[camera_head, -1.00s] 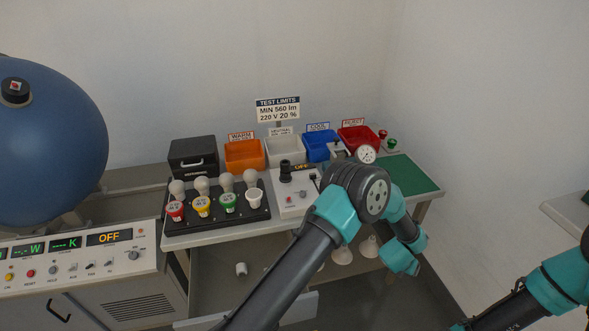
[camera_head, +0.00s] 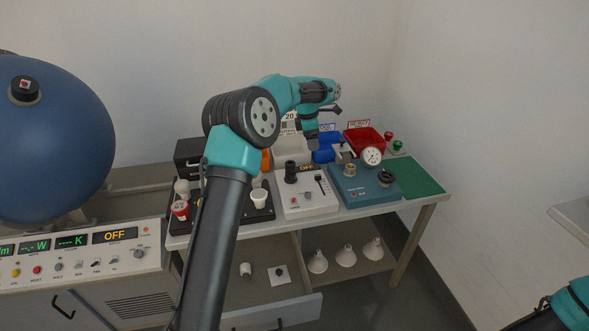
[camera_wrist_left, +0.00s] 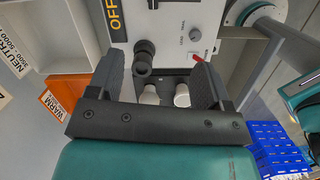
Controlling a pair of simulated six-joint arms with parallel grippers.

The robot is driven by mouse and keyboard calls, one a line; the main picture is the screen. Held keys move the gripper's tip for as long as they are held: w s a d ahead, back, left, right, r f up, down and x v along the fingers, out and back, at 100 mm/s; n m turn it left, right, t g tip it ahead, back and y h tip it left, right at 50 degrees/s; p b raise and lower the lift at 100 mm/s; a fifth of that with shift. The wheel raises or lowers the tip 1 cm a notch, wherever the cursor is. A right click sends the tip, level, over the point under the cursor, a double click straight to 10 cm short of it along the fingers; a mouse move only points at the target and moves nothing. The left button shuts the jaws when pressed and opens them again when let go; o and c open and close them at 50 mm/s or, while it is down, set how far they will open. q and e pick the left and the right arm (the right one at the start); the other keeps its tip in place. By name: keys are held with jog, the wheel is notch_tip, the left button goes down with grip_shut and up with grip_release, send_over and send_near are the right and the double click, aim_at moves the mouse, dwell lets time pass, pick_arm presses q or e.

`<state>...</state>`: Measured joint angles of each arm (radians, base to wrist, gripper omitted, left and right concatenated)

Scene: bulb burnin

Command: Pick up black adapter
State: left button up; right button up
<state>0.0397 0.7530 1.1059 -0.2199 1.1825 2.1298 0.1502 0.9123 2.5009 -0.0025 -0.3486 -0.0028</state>
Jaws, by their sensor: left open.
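A short black cylindrical piece (camera_head: 290,172) stands upright on the white panel box with the OFF display; it also shows in the left wrist view (camera_wrist_left: 143,58). A small black piece on a white square (camera_head: 280,273) lies in the open drawer. I cannot tell for sure which one is the adapter. My left gripper (camera_wrist_left: 160,75) is open with nothing between its fingers; the black cylinder shows beyond the gap. In the head view that gripper (camera_head: 311,138) hangs above the back of the bench, near the bins. My right gripper is out of view.
A teal tester box (camera_head: 362,190) with a gauge stands right of the white box (camera_head: 308,203). A bulb rack (camera_head: 250,218) is on the left, partly behind my arm. White, blue and red bins line the back. A green mat (camera_head: 418,176) is bare.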

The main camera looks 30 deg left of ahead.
pick_arm(q)
notch_tip(320, 180, up, 5)
jog(key=g+y, duration=0.1)
jog(key=y, duration=0.1)
send_over(290, 163)
jog(key=shift+s+d, duration=0.2)
jog(key=shift+s, duration=0.05)
jog(key=shift+f, duration=0.15)
notch_tip(290, 163, down, 12)
jog(key=shift+w+a+f, duration=0.1)
jog(key=shift+w, duration=0.05)
jog(key=shift+w+f, duration=0.1)
jog(key=shift+f, duration=2.5)
jog(key=shift+c, duration=0.4)
jog(key=c, duration=0.9)
